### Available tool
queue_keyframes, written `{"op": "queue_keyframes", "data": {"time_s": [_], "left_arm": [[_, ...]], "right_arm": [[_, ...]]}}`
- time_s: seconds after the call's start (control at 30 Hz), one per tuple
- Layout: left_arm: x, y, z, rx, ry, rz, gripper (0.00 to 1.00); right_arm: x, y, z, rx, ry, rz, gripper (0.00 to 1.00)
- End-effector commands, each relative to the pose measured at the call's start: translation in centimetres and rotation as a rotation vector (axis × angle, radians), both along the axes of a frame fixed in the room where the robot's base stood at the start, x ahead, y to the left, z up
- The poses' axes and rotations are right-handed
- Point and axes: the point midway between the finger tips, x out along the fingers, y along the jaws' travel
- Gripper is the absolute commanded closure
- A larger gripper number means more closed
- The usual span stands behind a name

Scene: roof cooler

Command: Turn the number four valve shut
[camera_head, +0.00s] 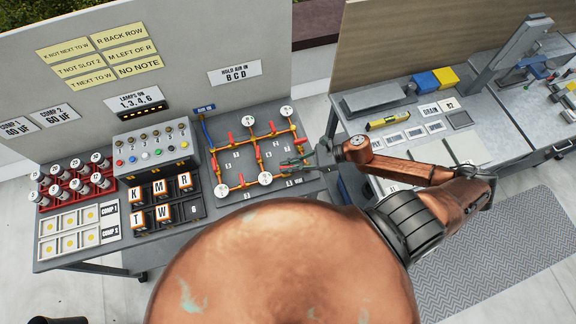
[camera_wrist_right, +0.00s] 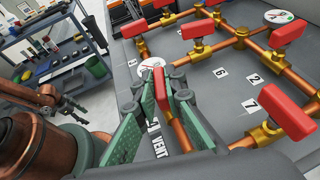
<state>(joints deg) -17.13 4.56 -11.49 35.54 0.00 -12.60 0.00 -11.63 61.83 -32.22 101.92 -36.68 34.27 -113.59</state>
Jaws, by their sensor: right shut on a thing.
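The valve board (camera_head: 218,128) on the bench carries copper pipes, brass fittings and red valve handles. My right gripper (camera_head: 289,163) reaches in from the right to the board's lower right side. In the right wrist view my right gripper (camera_wrist_right: 161,94) has its green pads on both sides of a red valve handle (camera_wrist_right: 160,85) and is shut on it. That handle's number is not readable; a VENT label (camera_wrist_right: 157,143) lies beside its pipe. Other red handles (camera_wrist_right: 281,113) stand by labels 7, 6 and 2. My left gripper is not in view.
Round white gauges (camera_wrist_right: 151,68) stand on the pipes near my gripper. Left of the board are a lamp box (camera_head: 155,145), lettered blocks (camera_head: 160,190) and a red rack (camera_head: 75,185) of cylinders. A second bench (camera_head: 395,98) with tools stands to the right.

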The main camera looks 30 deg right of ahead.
Motion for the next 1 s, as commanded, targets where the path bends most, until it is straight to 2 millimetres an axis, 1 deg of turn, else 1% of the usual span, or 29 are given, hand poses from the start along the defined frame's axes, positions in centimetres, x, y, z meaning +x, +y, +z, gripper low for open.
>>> {"op": "queue_keyframes", "data": {"time_s": [0.33, 0.53, 0.77, 1.0], "left_arm": [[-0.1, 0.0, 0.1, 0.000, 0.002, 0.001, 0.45], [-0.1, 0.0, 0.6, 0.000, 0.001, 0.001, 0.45], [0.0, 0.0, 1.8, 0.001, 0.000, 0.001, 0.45], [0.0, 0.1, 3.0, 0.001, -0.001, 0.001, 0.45]], "right_arm": [[0.0, 0.0, 0.0, 0.000, 0.000, -0.012, 1.00], [-0.1, 0.0, 0.1, 0.003, 0.001, -0.081, 1.00], [-0.3, 0.2, 0.2, 0.005, 0.002, -0.249, 1.00], [-0.3, 0.2, 0.3, 0.006, 0.001, -0.478, 1.00]]}}
